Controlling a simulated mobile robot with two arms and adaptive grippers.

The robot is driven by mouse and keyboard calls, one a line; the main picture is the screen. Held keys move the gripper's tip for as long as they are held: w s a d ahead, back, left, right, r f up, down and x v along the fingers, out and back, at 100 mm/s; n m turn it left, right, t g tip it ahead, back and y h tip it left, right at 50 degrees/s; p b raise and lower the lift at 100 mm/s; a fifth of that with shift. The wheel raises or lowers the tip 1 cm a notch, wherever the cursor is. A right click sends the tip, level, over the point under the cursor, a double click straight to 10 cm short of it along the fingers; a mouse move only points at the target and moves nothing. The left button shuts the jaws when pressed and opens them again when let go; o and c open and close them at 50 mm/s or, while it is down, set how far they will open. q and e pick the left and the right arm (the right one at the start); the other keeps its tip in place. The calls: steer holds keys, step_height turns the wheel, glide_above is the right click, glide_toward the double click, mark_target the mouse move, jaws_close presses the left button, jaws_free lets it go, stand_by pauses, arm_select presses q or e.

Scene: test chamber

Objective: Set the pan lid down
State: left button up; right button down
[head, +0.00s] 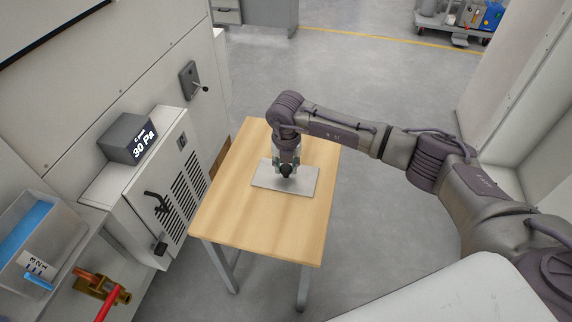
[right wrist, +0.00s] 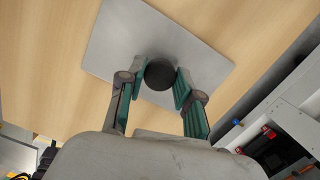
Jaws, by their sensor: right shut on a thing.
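The pan lid (head: 268,178) is a flat grey rectangular plate with a round black knob (right wrist: 160,72) in its middle. It lies level at the middle of the wooden table (head: 255,220); whether it touches the top or hangs just above it I cannot tell. My right gripper (head: 286,168) points down over the lid and is shut on its knob. In the right wrist view the two green-padded fingers (right wrist: 158,84) stand on either side of the knob. My left gripper is not in view.
A grey cabinet with a vented door (head: 180,182) and a pressure display (head: 128,138) stand left of the table. A shelf with a blue-lined bin (head: 40,235) is at lower left. The tabletop around the lid is bare. Open floor lies behind the table.

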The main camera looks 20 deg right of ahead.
mark_target(286, 180)
steer(key=c, duration=0.8)
jaws_free()
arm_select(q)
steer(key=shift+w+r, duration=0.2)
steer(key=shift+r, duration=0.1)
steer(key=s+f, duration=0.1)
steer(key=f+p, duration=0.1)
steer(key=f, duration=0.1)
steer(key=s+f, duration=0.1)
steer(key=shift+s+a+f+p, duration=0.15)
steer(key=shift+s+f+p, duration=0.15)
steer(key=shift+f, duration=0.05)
arm_select(e)
steer(key=r, duration=0.4)
steer(key=s+r, duration=0.1)
steer(key=r, duration=0.7)
steer(key=shift+s+a+r, duration=0.1)
steer(key=shift+s+a, duration=0.1)
steer(key=shift+s, duration=0.05)
